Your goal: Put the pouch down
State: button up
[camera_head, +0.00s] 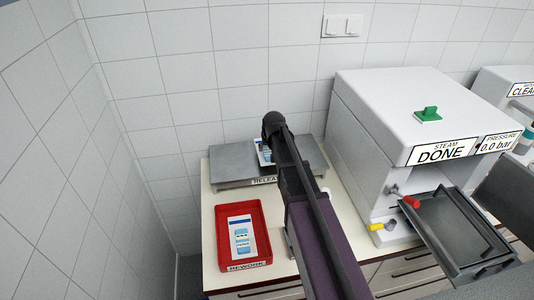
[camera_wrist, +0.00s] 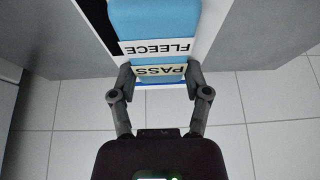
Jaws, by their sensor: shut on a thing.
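My gripper (camera_wrist: 160,82) is shut on a pouch (camera_wrist: 153,18) with a blue middle, pale edges and upside-down labels reading FLEECE and PASS. The fingers grip it at the end with the PASS label. In the head view, a small blue and white piece (camera_head: 264,153) shows beside the dark end of my arm, over the grey RELEASE platform (camera_head: 232,174). My arm hides the rest of it and the fingers there. I cannot tell whether the held pouch touches the platform.
A red REWORK tray (camera_head: 262,222) on the counter holds another blue and white pouch (camera_head: 242,238). A white steam machine (camera_head: 375,125) reading DONE stands at right, with an open dark tray (camera_head: 458,240) in front. Tiled walls close off the back and left.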

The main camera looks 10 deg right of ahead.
aim_at(267, 153)
jog(key=shift+w, duration=0.5)
jog(key=shift+w+f+b, duration=0.1)
jog(key=shift+f+b, duration=1.7)
jog(key=shift+f, duration=0.15)
jog(key=o, duration=1.3)
jog(key=shift+c, duration=0.2)
jog(key=p+v, duration=1.1)
jog(key=v, duration=0.1)
